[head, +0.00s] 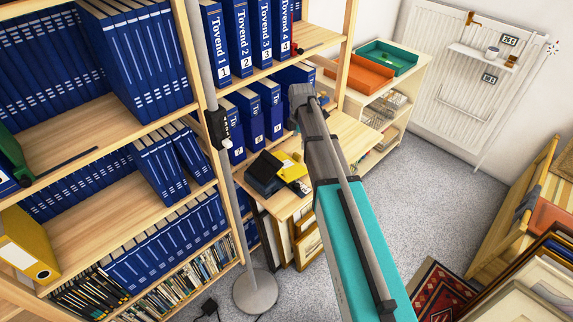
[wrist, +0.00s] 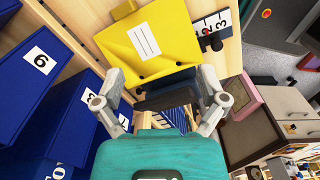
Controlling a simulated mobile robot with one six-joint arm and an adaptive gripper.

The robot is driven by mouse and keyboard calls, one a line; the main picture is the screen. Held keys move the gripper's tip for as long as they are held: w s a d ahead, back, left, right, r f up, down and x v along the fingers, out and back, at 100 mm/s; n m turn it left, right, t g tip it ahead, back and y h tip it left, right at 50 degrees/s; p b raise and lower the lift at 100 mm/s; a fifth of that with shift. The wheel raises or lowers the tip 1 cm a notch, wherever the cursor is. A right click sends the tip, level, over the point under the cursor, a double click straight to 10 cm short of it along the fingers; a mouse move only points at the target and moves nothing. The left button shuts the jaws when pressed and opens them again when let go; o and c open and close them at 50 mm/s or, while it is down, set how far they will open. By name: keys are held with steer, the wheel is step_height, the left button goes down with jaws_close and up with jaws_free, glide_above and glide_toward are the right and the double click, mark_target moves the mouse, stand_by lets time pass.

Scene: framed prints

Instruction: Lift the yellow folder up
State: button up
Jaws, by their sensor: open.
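In the wrist view a yellow object with a white lined label (wrist: 148,42) lies flat on a pale wooden surface, just beyond my fingertips. My gripper (wrist: 163,82) is open, its two grey fingers apart on either side of a dark object (wrist: 168,92) below the yellow one. In the head view a small yellow thing (head: 291,166) lies on the wooden desk beside a dark box, partly covered by dark items. A yellow folder with a white label (head: 24,245) stands at the lower left of the shelf.
Blue binders (head: 240,35) fill the shelves at left and behind the desk; others stand close to my left finger (wrist: 38,72). A lamp pole (head: 222,130) rises before the shelf. Orange (head: 358,74) and green trays (head: 388,57) stand beyond.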

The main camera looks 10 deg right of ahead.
mark_target(296, 155)
steer(key=w+n, duration=0.4)
steer(key=w, duration=0.1)
steer(key=shift+n, duration=0.3)
steer(key=shift+f, duration=0.1)
step_height(296, 155, down, 8)
steer(key=b, duration=0.8)
steer(key=shift+f+b, duration=0.2)
steer(key=shift+b, duration=0.15)
steer(key=shift+w+a+f+b, duration=0.1)
steer(key=shift+w+f+b, duration=0.05)
steer(key=shift+f+b, duration=2.45)
